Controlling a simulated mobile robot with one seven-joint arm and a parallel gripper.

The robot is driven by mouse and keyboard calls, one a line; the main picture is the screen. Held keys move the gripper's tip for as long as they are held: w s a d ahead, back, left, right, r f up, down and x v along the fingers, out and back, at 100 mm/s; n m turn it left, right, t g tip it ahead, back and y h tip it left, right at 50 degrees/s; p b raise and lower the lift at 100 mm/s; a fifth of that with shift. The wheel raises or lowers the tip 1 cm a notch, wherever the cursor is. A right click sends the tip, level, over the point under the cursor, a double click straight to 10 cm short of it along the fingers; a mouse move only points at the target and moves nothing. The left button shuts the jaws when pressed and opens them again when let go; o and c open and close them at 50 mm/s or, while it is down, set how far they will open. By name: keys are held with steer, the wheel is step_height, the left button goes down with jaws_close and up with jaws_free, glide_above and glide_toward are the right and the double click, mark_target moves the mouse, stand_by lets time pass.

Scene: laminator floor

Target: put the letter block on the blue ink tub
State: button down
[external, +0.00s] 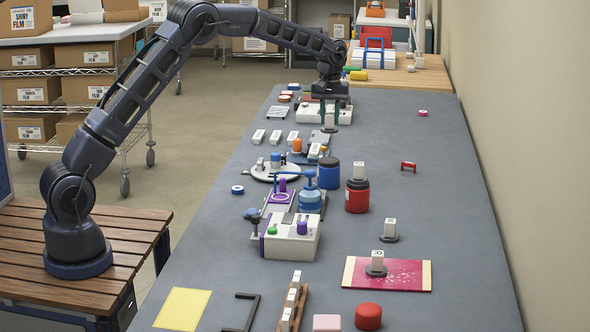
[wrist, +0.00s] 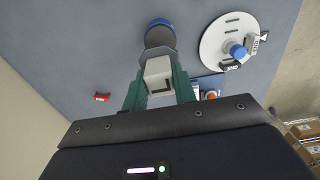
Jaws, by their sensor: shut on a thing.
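My gripper (external: 330,116) is shut on a pale letter block (wrist: 158,76) that shows an L. The block has a grey round base, and my green fingers press on its two sides. It is held upright above the bench.
A red tub (external: 357,195) with a letter block on top stands right of the blue tub. A white round plate press (external: 280,172) stands to its left, and a blue-topped jar (external: 310,198) in front.

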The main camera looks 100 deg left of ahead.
mark_target(330, 114)
steer(key=shift+f, duration=4.5)
steer(key=shift+f, duration=0.15)
steer(key=c, duration=1.1)
jaws_free()
step_height(330, 114, up, 12)
steer(key=shift+r, duration=0.1)
